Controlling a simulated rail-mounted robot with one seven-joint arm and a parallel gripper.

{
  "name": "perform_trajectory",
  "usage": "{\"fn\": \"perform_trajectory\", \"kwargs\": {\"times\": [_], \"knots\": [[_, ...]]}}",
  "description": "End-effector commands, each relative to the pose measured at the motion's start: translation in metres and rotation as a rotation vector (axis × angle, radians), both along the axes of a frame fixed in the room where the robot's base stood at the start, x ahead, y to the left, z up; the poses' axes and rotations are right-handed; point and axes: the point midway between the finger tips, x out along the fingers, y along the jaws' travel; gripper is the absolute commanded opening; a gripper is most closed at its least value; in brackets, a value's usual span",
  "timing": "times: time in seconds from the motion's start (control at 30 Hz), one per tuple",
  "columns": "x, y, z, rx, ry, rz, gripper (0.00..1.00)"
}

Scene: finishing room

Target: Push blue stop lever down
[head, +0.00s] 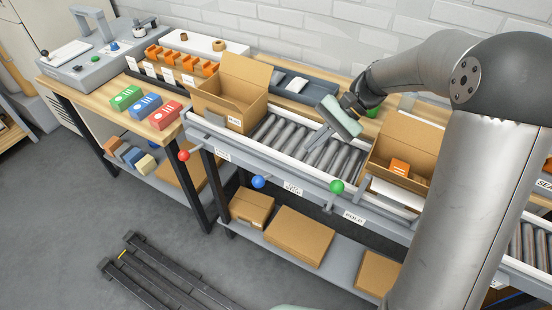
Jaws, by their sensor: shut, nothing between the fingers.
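The blue stop lever ends in a blue ball knob (258,182) on the front rail of the roller conveyor. Its short stem runs right from the knob toward the rail, and a white label (293,188) sits to its right. I cannot read that label clearly. My gripper (317,143) is shut and empty above the rollers, behind and to the right of the blue knob and apart from it. Its pale green body is tilted, with the fingers pointing down and left.
A red knob (183,155) is left of the blue one and a green knob (337,187) is right. Open cartons stand on the conveyor at left (228,103) and right (391,149). Flat boxes (299,236) lie on the lower shelf. The space before the rail is clear.

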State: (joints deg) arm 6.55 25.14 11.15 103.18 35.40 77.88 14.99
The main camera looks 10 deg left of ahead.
Motion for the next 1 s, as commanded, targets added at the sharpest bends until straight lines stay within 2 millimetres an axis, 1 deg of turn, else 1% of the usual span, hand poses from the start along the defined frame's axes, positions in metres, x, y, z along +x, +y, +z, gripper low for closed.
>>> {"fn": "perform_trajectory", "kwargs": {"times": [0.03,0.1,0.2,0.53,0.63,0.77,1.0], "knots": [[0.008,0.003,0.000,0.026,0.021,-0.012,0.00],[0.015,0.007,0.001,0.050,0.041,-0.025,0.00],[0.020,0.009,0.001,0.069,0.056,-0.033,0.00],[0.020,0.010,0.000,0.071,0.057,-0.034,0.00],[0.018,0.013,-0.002,0.071,0.058,-0.033,0.00],[0.011,0.024,-0.012,0.071,0.059,-0.031,0.00],[-0.009,0.057,-0.044,0.070,0.061,-0.030,0.00]]}}
